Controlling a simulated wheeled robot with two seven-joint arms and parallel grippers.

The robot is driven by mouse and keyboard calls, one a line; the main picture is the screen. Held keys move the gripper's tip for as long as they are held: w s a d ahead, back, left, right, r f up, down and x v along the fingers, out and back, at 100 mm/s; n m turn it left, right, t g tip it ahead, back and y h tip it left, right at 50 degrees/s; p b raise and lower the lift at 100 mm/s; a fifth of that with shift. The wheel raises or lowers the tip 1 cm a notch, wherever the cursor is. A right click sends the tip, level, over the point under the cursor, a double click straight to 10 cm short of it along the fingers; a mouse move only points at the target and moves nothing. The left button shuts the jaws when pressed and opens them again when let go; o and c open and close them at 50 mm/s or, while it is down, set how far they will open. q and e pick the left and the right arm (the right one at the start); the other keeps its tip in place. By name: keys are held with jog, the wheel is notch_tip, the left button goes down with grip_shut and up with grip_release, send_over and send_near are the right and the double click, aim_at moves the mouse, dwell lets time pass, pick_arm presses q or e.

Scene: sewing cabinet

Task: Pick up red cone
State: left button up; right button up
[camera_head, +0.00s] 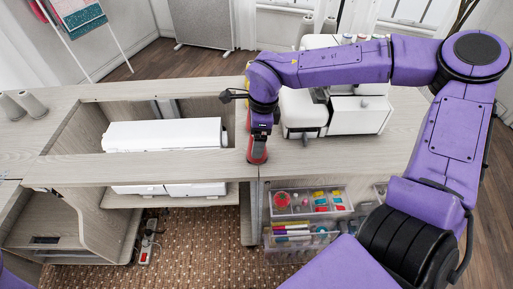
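A small red shape (257,156), which looks like the red cone, is at the front edge of the wooden cabinet top, right of the cabinet opening. My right gripper (258,150) points down right over it, and its dark parts cover most of the red shape. The gripper is small and partly hidden here, so I cannot tell if its fingers are apart or closed on the red. My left gripper is not in view; only a bit of purple shows at the bottom left corner.
A white serger-like machine (358,115) stands close right of my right gripper. A white machine (165,134) sits in the cabinet opening. Grey cones (33,105) stand at the far left. Clear drawers (310,203) with sewing supplies are below. The cabinet's left top is mostly clear.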

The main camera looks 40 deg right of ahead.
aim_at(255, 161)
notch_tip(255, 161, down, 3)
jog(key=shift+r, duration=0.1)
jog(key=c, duration=1.2)
jog(key=shift+r, duration=0.1)
